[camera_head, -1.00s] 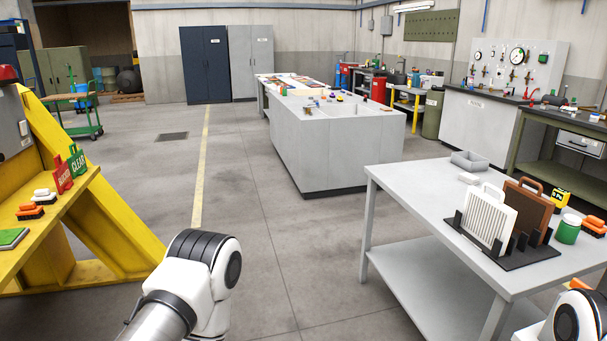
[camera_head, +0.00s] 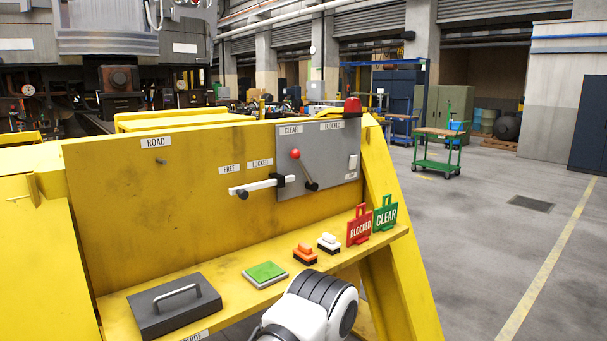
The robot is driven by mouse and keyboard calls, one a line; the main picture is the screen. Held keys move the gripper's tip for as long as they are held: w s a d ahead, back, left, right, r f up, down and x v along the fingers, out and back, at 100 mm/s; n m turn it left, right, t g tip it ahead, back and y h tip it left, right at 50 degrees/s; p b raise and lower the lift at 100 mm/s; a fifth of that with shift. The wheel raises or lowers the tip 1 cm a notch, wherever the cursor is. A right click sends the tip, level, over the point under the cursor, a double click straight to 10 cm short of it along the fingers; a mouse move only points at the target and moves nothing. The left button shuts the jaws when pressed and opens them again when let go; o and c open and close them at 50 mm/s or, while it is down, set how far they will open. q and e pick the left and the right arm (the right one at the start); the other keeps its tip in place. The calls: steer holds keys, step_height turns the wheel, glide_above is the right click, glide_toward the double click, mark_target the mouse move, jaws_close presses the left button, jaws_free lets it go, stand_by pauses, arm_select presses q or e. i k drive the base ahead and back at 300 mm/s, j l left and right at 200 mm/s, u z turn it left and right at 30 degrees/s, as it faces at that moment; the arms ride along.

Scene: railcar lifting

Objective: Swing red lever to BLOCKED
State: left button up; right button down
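The red lever has a red ball knob (camera_head: 295,154) on a short dark arm, mounted on a grey plate (camera_head: 342,150) on the yellow stand. The knob is at the upper left of its pivot, under the CLEAR label (camera_head: 291,130). A second label (camera_head: 331,126) is to the right on the same plate; its word is too small to read surely. A red BLOCKED tag (camera_head: 359,226) and a green CLEAR tag (camera_head: 385,214) stand on the ledge. One of my white arm links shows at the bottom, below the ledge. Neither gripper is in view.
The yellow ledge (camera_head: 225,264) carries a black handled block (camera_head: 174,305), a green pad (camera_head: 265,273) and two brushes. A white sliding bar (camera_head: 257,186) sits left of the lever. A red lamp (camera_head: 352,106) tops the stand.

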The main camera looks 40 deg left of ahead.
mark_target(295, 154)
steer(key=i+j+u, duration=0.15)
steer(key=u, duration=0.3)
steer(key=i+u, duration=0.25)
steer(key=u, duration=0.15)
steer(key=i+u, duration=0.25)
steer(key=u, duration=0.2)
steer(key=i+l+u, duration=0.1)
steer(key=u, duration=0.35)
steer(key=i+l+u, duration=0.2)
steer(key=u, duration=0.2)
steer(key=i+l, duration=0.05)
steer(key=i, duration=0.05)
